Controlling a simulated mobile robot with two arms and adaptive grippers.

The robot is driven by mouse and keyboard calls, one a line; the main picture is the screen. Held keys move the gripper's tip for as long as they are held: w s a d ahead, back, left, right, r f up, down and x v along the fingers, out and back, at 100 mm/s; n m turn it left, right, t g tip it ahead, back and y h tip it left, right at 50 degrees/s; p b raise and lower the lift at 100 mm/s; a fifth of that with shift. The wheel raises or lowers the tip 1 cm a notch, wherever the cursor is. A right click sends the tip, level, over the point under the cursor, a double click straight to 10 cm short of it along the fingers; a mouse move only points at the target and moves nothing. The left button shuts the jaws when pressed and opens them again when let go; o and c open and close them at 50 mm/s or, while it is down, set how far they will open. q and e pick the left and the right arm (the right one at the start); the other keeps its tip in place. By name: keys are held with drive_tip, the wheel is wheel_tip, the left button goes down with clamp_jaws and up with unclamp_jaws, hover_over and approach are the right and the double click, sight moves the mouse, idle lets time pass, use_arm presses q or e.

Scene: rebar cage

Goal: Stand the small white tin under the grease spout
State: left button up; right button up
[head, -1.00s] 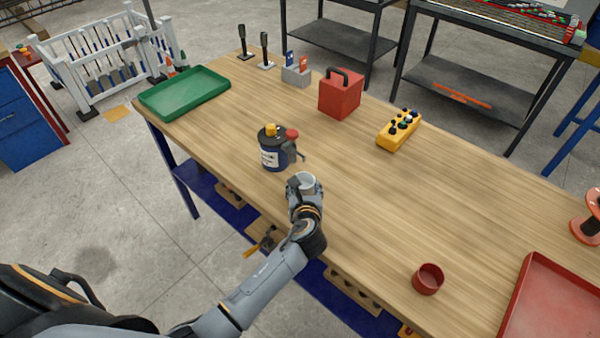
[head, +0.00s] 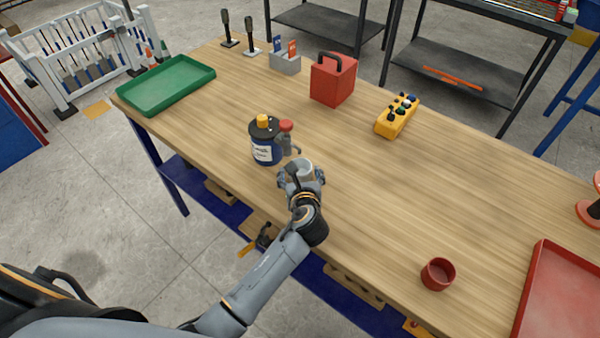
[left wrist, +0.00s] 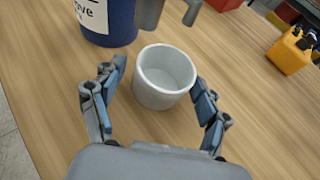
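The small white tin (head: 304,169) stands upright on the wooden table, and its open, empty-looking inside shows in the left wrist view (left wrist: 164,82). My left gripper (head: 302,179) is open around it, with one finger on each side; in the left wrist view (left wrist: 160,84) a gap shows on the left, and the right finger is very close to the tin. The dark blue grease dispenser (head: 265,146) stands just beyond and to the left. Its grey spout (head: 295,149) points down on the far side of the tin, near its rim. My right gripper is out of view.
A red box (head: 333,82) and a yellow button box (head: 397,118) stand farther back. A green tray (head: 166,88) lies at the far left, a red cup (head: 438,274) and red tray (head: 562,300) at the right. The table between is clear.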

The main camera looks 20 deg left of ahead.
use_arm(q)
drive_tip(key=shift+s+d+r, duration=0.15)
drive_tip(key=shift+r, duration=0.2)
drive_tip(key=v, duration=1.1)
drive_tip(key=shift+s+d+r, duration=0.1)
drive_tip(key=shift+s, duration=0.25)
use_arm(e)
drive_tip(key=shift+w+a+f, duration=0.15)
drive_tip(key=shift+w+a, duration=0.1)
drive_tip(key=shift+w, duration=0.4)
